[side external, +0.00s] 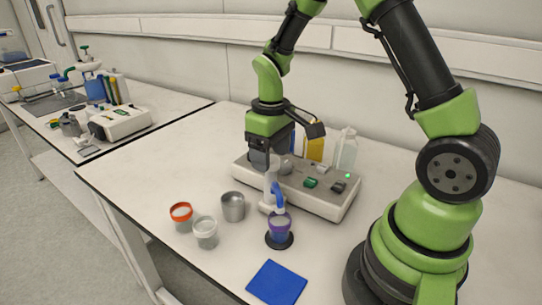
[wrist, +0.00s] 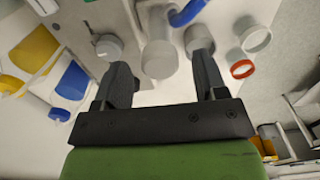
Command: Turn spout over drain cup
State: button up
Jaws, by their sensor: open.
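The blue spout (side external: 278,196) hangs from a white fitting (side external: 269,183) at the front of the reactor unit. Part of the spout shows at the top of the wrist view (wrist: 187,12). A metal cup (side external: 233,206) stands left of it; no label shows which cup is the drain cup. My gripper (wrist: 162,60) is open, above the unit close to the white fitting. A pale grey cylinder (wrist: 159,58) shows between its fingers; contact cannot be told.
An orange-rimmed cup (side external: 181,216) and a white cup (side external: 206,231) stand at the left. A blue pad (side external: 277,283) lies in front. The reactor unit (side external: 320,200) has switches and a green light. Yellow (side external: 315,149) and clear (side external: 346,150) bottles stand behind it.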

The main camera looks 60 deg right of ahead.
jog(key=shift+f, duration=0.55)
jog(key=shift+c, duration=0.3)
grip_shut()
